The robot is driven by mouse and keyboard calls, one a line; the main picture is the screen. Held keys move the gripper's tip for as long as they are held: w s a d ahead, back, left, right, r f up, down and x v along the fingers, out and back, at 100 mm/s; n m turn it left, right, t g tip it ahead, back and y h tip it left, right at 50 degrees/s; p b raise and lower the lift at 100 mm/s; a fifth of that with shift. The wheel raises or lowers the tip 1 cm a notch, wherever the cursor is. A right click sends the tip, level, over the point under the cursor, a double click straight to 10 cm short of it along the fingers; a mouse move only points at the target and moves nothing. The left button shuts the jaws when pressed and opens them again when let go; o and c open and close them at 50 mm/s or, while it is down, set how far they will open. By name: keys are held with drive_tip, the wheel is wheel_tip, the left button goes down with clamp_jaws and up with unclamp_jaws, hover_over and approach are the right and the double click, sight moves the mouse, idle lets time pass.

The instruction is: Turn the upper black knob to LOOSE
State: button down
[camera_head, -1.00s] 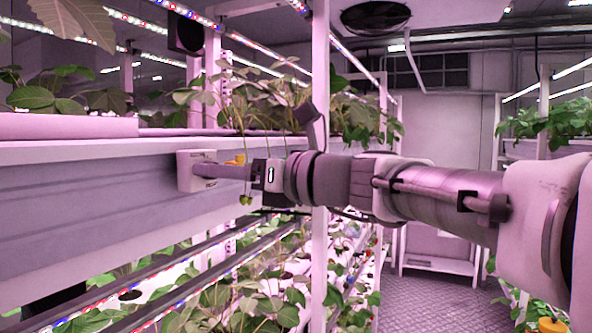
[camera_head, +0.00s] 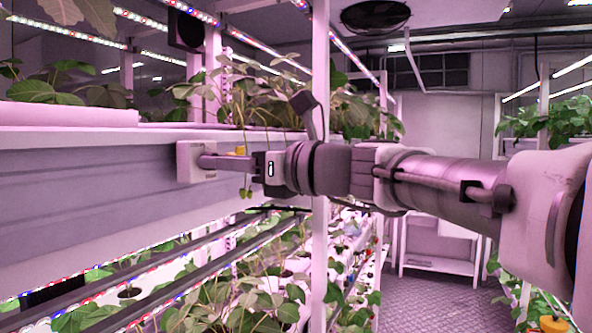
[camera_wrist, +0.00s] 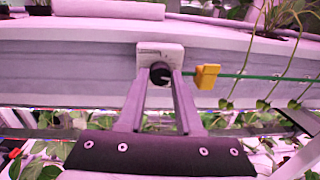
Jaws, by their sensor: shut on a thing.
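The black knob (camera_wrist: 160,73) sits on a pale plate (camera_wrist: 150,52) fixed to the front of the rack's trough; the plate's lettering is too small to read. My gripper (camera_wrist: 161,77) is shut on the knob, one finger on each side of it. In the head view the plate (camera_head: 186,163) shows at the left, with my gripper (camera_head: 208,160) reaching it from the right. There the knob is hidden by the fingers. I see only one knob, and its setting cannot be told.
A yellow clip (camera_wrist: 206,77) on a green rod stands just right of the knob. Thin plant stems (camera_wrist: 265,50) hang over the trough edge beyond it. A white rack post (camera_head: 320,240) stands close by my arm. Lower rows of plants (camera_head: 240,295) grow beneath. The aisle floor (camera_head: 440,300) is clear.

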drive_tip(key=shift+w+f+n+g+y+b, duration=0.1)
drive_tip(key=shift+n+g+y+b, duration=0.2)
drive_tip(key=shift+n+b, duration=3.8)
drive_tip(key=shift+f+n+g+y+b, duration=0.1)
drive_tip(key=shift+n+g+y+b, duration=0.2)
drive_tip(key=shift+n+b, duration=3.8)
drive_tip(key=shift+r+n+p, duration=0.1)
drive_tip(key=shift+n+p, duration=0.85)
drive_tip(key=shift+n, duration=0.25)
drive_tip(key=c, duration=0.6)
unclamp_jaws()
drive_tip(key=shift+d, duration=0.15)
drive_tip(key=v, duration=1.7)
drive_tip(key=shift+d+b, duration=0.15)
drive_tip(key=shift+b, duration=0.2)
